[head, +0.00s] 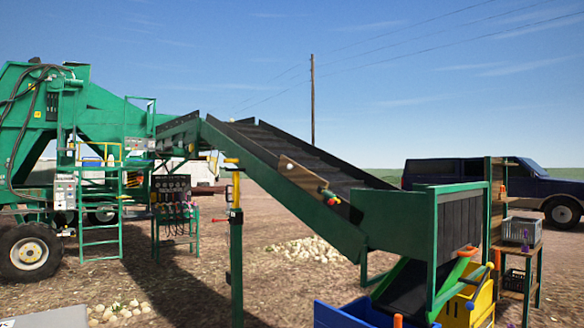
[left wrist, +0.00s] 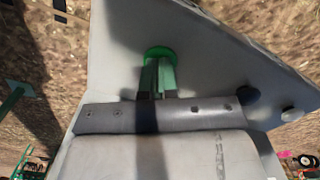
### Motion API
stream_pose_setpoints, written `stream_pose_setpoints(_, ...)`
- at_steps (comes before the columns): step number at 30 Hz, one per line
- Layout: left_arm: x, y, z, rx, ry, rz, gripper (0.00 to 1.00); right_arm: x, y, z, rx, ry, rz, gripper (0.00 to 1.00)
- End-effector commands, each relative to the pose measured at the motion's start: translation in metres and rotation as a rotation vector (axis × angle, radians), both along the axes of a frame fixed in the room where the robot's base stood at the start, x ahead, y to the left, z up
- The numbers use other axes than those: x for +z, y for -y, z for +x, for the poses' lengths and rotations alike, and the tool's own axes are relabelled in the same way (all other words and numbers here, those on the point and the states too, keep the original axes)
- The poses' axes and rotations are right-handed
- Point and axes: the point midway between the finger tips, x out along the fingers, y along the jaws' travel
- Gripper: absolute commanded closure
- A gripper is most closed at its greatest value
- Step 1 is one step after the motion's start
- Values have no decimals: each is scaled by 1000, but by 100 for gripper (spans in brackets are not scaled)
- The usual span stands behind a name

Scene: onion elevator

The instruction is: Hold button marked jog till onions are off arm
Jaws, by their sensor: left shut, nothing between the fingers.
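In the left wrist view a round green button (left wrist: 160,52) sits on a light grey panel (left wrist: 215,60). My left gripper (left wrist: 157,68) is shut and empty, its fingertips right at the button and covering its lower part. They look to be against it, but I cannot tell how far it is pressed. No label is readable. In the head view the green elevator arm (head: 285,170) slopes down to the right, with a dark belt (head: 300,150). I see no onions on the visible part of the belt. My right gripper is not in view.
Onions lie in a pile (head: 305,250) on the ground under the arm, and more lie (head: 120,314) at the lower left. A blue bin (head: 345,315) and a yellow bin (head: 470,308) stand at the lower end. A blue pickup (head: 480,172) is parked behind.

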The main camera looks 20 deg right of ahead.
Motion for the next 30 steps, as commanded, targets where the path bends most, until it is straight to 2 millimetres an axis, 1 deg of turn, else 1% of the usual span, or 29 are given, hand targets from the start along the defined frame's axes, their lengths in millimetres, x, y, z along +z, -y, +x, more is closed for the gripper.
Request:
stream_pose_setpoints(8, -1, 0, -1, 0, -2, 1, 100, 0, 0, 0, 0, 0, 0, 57)
stream_pose_setpoints(11, 3, 0, 0, 0, -1, 0, 100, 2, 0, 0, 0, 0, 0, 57)
stream_pose_setpoints(14, 14, 0, 0, 0, -1, 1, 100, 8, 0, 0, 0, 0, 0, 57)
stream_pose_setpoints(21, 53, 0, 0, -1, 1, 0, 100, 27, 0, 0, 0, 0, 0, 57)
stream_pose_setpoints(24, 66, 0, 0, -1, 1, 1, 100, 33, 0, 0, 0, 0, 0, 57)
stream_pose_setpoints(27, 71, 0, 0, 0, 0, 0, 100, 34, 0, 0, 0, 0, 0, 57)
stream_pose_setpoints(30, 70, 0, 0, 0, -1, 1, 100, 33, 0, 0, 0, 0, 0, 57)
